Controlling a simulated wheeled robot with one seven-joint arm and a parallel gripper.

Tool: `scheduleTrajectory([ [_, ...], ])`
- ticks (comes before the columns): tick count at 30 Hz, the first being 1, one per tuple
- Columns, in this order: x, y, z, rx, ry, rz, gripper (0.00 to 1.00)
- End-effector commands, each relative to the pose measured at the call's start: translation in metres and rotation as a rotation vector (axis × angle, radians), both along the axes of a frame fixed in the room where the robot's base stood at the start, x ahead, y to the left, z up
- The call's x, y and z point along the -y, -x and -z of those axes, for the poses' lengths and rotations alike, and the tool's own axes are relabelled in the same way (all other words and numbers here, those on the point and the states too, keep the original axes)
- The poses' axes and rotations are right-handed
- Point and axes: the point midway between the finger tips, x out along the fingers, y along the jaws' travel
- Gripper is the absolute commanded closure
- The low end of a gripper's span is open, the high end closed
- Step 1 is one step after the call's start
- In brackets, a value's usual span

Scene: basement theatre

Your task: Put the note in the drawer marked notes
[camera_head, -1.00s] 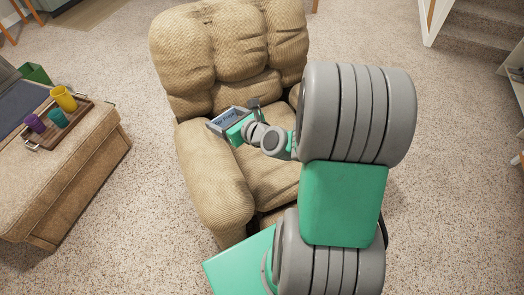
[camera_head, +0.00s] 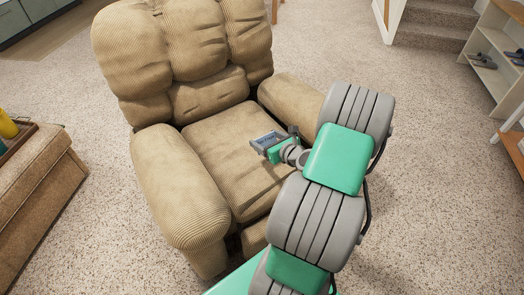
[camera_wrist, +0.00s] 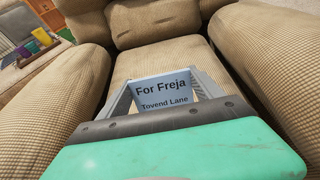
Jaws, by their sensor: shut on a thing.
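The note (camera_wrist: 164,88) is a pale blue card with the dark words "For Freja" and "Tovend Lane". It is between the fingers of my gripper (camera_wrist: 165,88) in the wrist view. In the head view the note (camera_head: 267,141) shows small at the tip of my gripper (camera_head: 268,142), which is shut on it over the armchair seat. I cannot tell how high above the seat it is. No drawer shows in the head view or the wrist view.
A tan corduroy armchair (camera_head: 187,200) fills the middle, with thick armrests either side of my gripper. An ottoman (camera_head: 45,190) with a tray stands at left. Shelves (camera_head: 497,60) and carpeted steps (camera_head: 437,22) are at right. Carpet is clear around the chair.

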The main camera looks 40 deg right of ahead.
Motion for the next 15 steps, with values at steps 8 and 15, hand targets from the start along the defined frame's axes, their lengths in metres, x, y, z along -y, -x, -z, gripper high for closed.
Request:
scheduleTrajectory([
  [8,0.019,-0.035,0.05,0.0,-0.001,-0.002,0.61],
  [15,0.024,-0.042,0.087,-0.002,-0.003,0.0,0.61],
])
